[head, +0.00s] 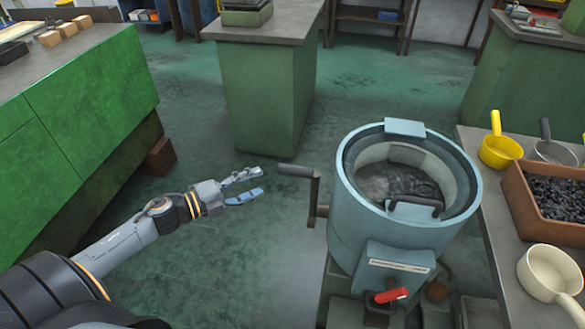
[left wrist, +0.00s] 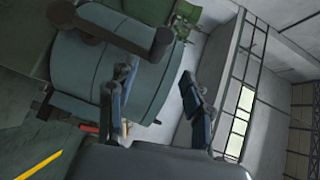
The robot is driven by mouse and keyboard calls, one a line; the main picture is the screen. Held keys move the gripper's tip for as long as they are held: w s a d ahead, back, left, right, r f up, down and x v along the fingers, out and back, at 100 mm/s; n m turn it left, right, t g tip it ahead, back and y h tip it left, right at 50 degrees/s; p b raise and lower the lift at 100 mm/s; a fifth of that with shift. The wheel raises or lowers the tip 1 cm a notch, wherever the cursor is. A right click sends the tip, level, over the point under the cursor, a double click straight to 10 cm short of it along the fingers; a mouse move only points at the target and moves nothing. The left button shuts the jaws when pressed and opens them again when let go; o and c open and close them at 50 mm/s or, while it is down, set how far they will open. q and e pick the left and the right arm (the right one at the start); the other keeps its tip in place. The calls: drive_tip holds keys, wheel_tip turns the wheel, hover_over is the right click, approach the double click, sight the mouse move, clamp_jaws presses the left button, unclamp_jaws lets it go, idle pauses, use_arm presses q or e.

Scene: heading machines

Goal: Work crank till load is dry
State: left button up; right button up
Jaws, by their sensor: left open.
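A light blue round drum machine (head: 385,235) stands right of centre in the head view, with a dark load (head: 400,184) inside its basket. I cannot tell how wet the load is. A crank (head: 314,197) sticks out on its left side, with a dark handle (head: 297,170) pointing left. My left gripper (head: 257,185) is open and empty, just left of the handle and apart from it. In the left wrist view the open fingers (left wrist: 155,95) show before the drum (left wrist: 80,65), and the dark crank handle (left wrist: 125,28) lies above them. My right gripper is not in view.
A bench (head: 485,215) on the right bears a yellow scoop (head: 500,151), a cream scoop (head: 549,276) and a brown crate (head: 546,230) of dark parts. A red lever (head: 391,295) sits on the drum's front.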

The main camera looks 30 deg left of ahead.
sight(285, 173)
use_arm(q)
drive_tip(key=b+x, duration=0.1)
drive_tip(key=x, duration=1.1)
drive_tip(key=shift+w+b, duration=0.1)
drive_tip(key=shift+b, duration=0.2)
clamp_jaws()
